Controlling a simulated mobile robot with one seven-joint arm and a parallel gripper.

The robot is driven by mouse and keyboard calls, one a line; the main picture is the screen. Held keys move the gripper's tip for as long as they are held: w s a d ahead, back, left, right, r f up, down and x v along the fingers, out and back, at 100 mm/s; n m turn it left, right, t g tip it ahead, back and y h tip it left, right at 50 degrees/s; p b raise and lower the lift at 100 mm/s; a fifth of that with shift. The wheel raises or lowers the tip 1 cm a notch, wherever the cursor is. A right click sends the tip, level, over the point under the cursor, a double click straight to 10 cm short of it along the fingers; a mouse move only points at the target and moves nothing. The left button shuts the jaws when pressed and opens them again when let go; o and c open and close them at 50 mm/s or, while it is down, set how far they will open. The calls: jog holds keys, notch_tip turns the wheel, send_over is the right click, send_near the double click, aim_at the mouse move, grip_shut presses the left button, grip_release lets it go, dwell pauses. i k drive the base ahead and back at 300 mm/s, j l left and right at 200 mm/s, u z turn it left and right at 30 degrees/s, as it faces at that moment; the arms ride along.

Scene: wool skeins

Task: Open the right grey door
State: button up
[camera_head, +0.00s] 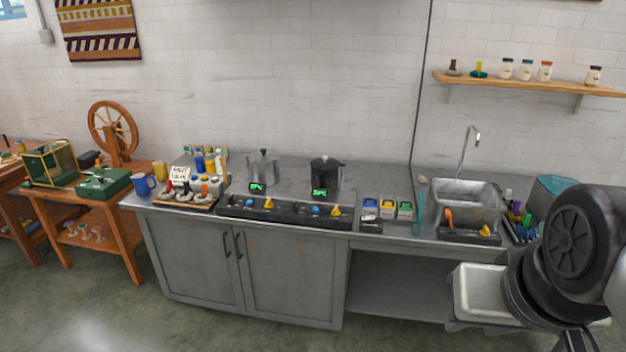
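The right grey door (292,280) is the right one of two doors under the metal counter. It looks shut, flush with the left grey door (190,265). Its dark upright bar handle (239,246) is near its upper left edge, beside the left door's handle (227,244). My arm stands at the far right of the picture, well to the right of the door and apart from it. A dark part of my gripper (578,340) shows at the bottom edge; its fingertips are cut off, so its opening cannot be told.
An open shelf bay (395,285) lies right of the doors. A metal basin (482,292) is beside my arm. The counter (385,180) holds two pots, trays and a sink. A wooden table (110,215) stands left. The floor (100,310) before the doors looks clear.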

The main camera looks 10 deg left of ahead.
aim_at(295, 278)
jog(key=i+j, duration=0.35)
jog(key=j, duration=0.2)
jog(key=i+j, duration=0.35)
jog(key=j, duration=0.2)
jog(key=i+j, duration=0.35)
jog(key=j, duration=0.2)
jog(key=i+j, duration=0.4)
jog(key=j, duration=0.15)
jog(key=i+j, duration=0.35)
jog(key=j, duration=0.2)
jog(key=j+u, duration=0.05)
